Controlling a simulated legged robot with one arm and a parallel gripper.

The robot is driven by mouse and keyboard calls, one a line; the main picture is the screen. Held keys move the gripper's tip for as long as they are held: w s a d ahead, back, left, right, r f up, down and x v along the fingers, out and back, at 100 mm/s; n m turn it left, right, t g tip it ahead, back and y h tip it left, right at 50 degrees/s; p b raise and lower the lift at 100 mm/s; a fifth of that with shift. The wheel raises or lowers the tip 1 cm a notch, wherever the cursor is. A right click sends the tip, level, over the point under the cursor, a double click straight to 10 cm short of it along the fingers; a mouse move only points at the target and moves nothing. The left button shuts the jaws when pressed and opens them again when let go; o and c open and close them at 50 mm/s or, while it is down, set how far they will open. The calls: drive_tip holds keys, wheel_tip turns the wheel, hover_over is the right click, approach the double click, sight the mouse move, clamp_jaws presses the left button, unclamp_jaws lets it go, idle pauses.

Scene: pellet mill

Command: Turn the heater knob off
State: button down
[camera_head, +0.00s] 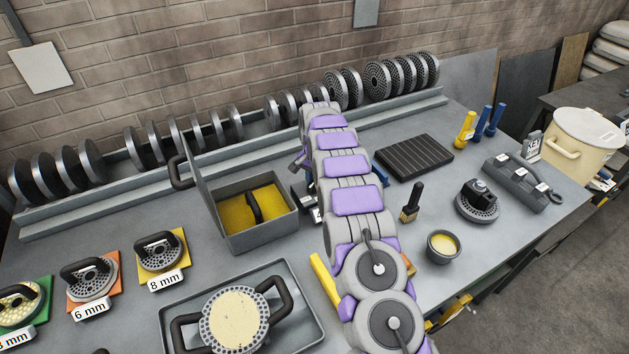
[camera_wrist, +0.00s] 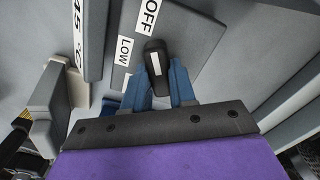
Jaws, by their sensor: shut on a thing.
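In the wrist view the black heater knob (camera_wrist: 155,47) carries a white mark and stands on a grey panel (camera_wrist: 190,38). An OFF label (camera_wrist: 148,18) is just above the knob and a LOW label (camera_wrist: 124,50) is to its left. The white mark runs roughly up and down in the picture; I cannot tell for sure which label it points to. My gripper (camera_wrist: 158,72) has its blue fingers on both sides of the knob, shut on it. In the head view my arm hides the knob and most of the heater.
A grey open box with a yellow inside (camera_head: 285,222) is left of my arm. A black ribbed plate (camera_head: 414,157), a brush (camera_head: 412,203) and a small bowl (camera_head: 442,246) are to the right. A tray (camera_head: 305,322) lies in front. Upright discs (camera_head: 377,80) line the back rack.

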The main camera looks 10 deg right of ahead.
sight(314, 182)
drive_tip(key=shift+w+r, duration=0.1)
drive_tip(key=c, duration=0.9)
unclamp_jaws()
drive_tip(key=shift+a, duration=0.1)
drive_tip(key=shift+w+r+p, duration=0.1)
drive_tip(key=shift+r+p, duration=1.4)
drive_tip(key=shift+r, duration=7.05)
